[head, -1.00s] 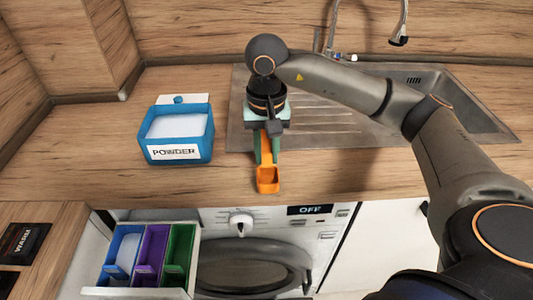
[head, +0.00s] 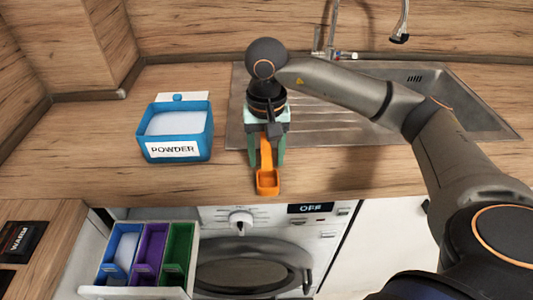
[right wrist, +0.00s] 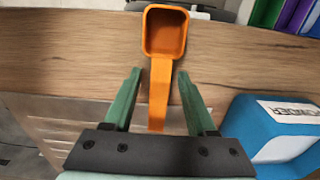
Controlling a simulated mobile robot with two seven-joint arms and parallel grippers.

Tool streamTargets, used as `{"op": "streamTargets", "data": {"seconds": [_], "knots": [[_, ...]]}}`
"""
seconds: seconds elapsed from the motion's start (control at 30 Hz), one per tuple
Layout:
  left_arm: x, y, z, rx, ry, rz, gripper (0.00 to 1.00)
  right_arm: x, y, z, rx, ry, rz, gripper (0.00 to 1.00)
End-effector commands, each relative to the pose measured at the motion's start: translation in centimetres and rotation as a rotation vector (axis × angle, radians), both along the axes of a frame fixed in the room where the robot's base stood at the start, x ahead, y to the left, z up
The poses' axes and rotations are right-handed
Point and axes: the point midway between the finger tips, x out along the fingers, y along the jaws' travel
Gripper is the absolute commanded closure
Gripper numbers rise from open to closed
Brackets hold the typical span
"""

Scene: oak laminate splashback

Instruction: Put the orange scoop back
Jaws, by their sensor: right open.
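The orange scoop (head: 267,181) lies on the wooden countertop with its square cup toward the front edge and its handle pointing back. In the right wrist view the scoop (right wrist: 165,32) shows with its handle running down between my fingers; the cup looks empty. My right gripper (head: 266,160) is open, pointing down over the handle. Its green fingers (right wrist: 158,75) stand on either side of the handle with a gap at each side. The handle's back end is hidden under the gripper. My left gripper is not in view.
A blue powder box (head: 205,146) with white powder stands open left of the scoop. Below is an open detergent drawer (head: 192,272) with blue, purple and green compartments; the blue one holds something pale. A metal sink (head: 340,140) lies behind. Counter right of the scoop is clear.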

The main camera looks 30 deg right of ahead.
Motion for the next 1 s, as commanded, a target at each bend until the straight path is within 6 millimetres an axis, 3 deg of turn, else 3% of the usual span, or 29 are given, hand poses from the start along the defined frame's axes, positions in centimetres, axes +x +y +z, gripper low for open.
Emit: {"op": "streamTargets", "data": {"seconds": [0.17,0.33,0.37,0.7,1.0], "knots": [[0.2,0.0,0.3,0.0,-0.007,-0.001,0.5,0.0,0.0,0.2,0.0,0.0,0.0,0.43],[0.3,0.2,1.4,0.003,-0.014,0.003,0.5,0.0,0.0,1.6,0.001,-0.001,0.0,0.43],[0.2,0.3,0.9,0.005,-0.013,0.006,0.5,0.1,0.0,2.0,0.002,-0.005,0.0,0.43],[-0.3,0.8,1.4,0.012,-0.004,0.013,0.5,0.1,0.0,9.9,-0.001,-0.005,-0.001,0.43],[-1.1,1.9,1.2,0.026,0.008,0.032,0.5,0.0,0.0,12.8,-0.001,-0.001,0.0,0.43]]}}
